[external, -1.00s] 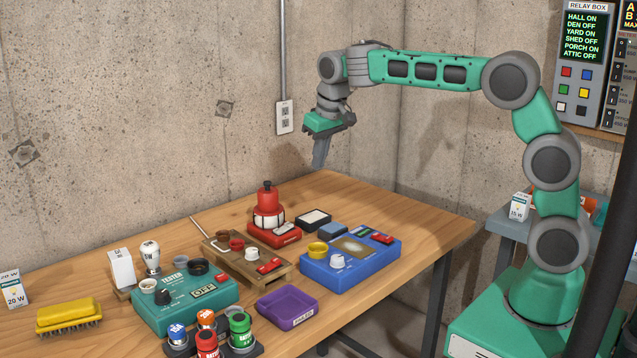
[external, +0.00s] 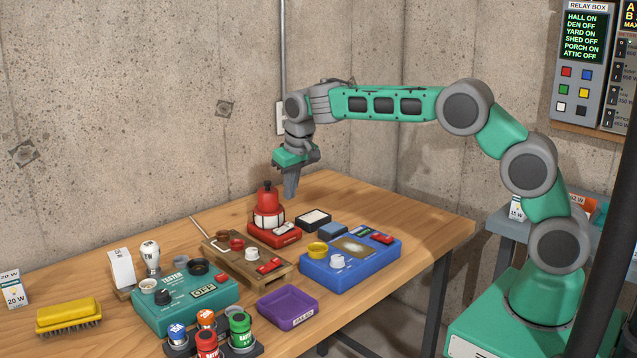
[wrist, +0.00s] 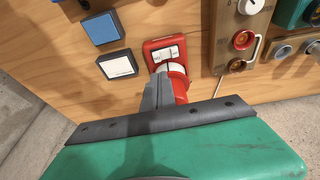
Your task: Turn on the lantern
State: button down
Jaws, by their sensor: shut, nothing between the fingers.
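The red lantern (external: 267,212) stands upright on the wooden table, with a pale band around its middle. Its red base (external: 275,234) carries a white-faced switch or label (external: 285,228), whose setting I cannot read. In the wrist view the lantern's base (wrist: 166,52) shows just beyond my fingers, which hide part of the lantern body. In the wrist view my gripper (wrist: 160,82) overlaps the lantern.
A wooden stand (external: 265,274) with red and white knobs is in front of the lantern. A blue box (external: 320,270), a white-topped pad (external: 313,219) and a blue pad (external: 333,231) lie to the right. A teal tester (external: 175,318) and purple tray (external: 284,308) are nearer. A concrete wall stands behind.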

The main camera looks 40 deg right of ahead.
aim_at(290, 224)
jog(key=x, duration=0.2)
jog(key=p+x, duration=0.1)
jog(key=x, duration=0.3)
jog(key=shift+s+d+f, duration=0.15)
jog(key=shift+s+f, duration=0.15)
jog(key=shift+f, duration=0.1)
jog(key=shift+d+f+p, duration=0.1)
jog(key=shift+f+p, duration=0.25)
jog(key=shift+f, duration=0.3)
jog(key=shift+f, duration=0.1)
jog(key=shift+d+f+b, duration=0.1)
jog(key=shift+f+b, duration=0.3)
jog(key=shift+b, duration=0.15)
jog(key=shift+d+r, duration=0.1)
jog(key=shift+r, duration=0.05)
jog(key=shift+a+r, duration=0.25)
jog(key=shift+a, duration=0.55)
